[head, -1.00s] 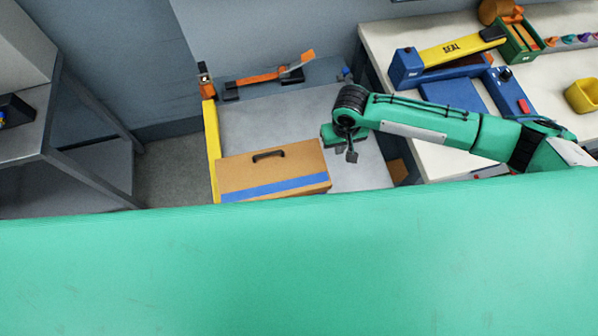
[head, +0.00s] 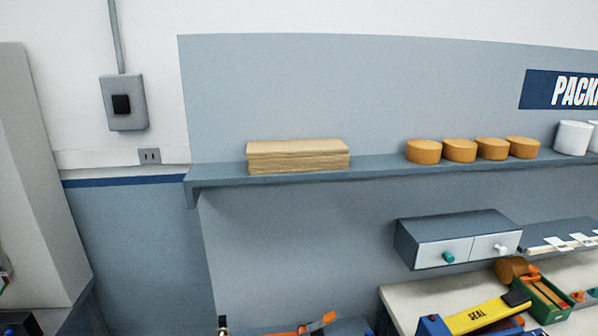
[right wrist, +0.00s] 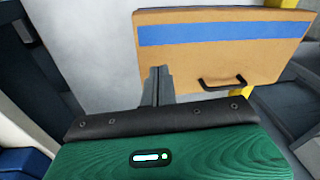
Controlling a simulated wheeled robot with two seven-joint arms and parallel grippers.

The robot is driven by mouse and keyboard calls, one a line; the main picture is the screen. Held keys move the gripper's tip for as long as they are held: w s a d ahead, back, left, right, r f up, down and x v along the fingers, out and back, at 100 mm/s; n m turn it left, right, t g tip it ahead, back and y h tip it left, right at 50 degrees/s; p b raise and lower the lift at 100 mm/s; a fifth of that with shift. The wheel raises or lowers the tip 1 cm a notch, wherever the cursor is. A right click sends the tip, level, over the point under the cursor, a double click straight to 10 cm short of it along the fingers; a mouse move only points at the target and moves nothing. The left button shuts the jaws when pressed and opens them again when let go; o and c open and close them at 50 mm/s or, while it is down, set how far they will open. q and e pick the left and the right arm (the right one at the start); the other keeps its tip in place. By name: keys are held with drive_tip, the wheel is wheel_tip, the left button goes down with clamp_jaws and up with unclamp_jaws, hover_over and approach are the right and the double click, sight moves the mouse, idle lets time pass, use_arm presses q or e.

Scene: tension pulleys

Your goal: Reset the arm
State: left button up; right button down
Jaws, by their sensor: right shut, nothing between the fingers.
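My right gripper (right wrist: 157,85) shows in the right wrist view with its fingers together and nothing between them. Beyond its fingertips is a brown case (right wrist: 215,60) with a blue stripe and a dark handle (right wrist: 222,82). I cannot tell from this view how far the fingers are from the case. Neither arm shows in the head view now, and my left gripper is in no view.
The head view shows a wall shelf (head: 375,166) with a stack of brown sheets (head: 298,156) and several orange rolls (head: 459,150). A small drawer unit (head: 458,240) hangs below. A yellow "SEAL" lever (head: 478,315) is on the bench at lower right.

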drive_tip(key=s+a+r+n+t+y, duration=0.1)
drive_tip(key=s+a+r+t+y, duration=0.1)
drive_tip(key=s+a+r+y, duration=0.3)
drive_tip(key=s+d+r+m+t+h, duration=0.1)
drive_tip(key=s+d+h, duration=0.3)
drive_tip(key=d, duration=0.5)
drive_tip(key=s+d+m+h, duration=0.1)
drive_tip(key=s+d+h, duration=0.1)
drive_tip(key=s+d, duration=0.65)
wheel_tip(320, 180, down, 32)
drive_tip(key=w+d+g+b, duration=0.1)
drive_tip(key=s+d+f+g+b, duration=0.1)
drive_tip(key=s+d+f, duration=0.2)
drive_tip(key=s+f, duration=1.5)
wheel_tip(320, 180, down, 2)
drive_tip(key=shift+s+d+f+h, duration=0.1)
drive_tip(key=shift+s+d+h, duration=0.1)
drive_tip(key=shift+s+h, duration=0.15)
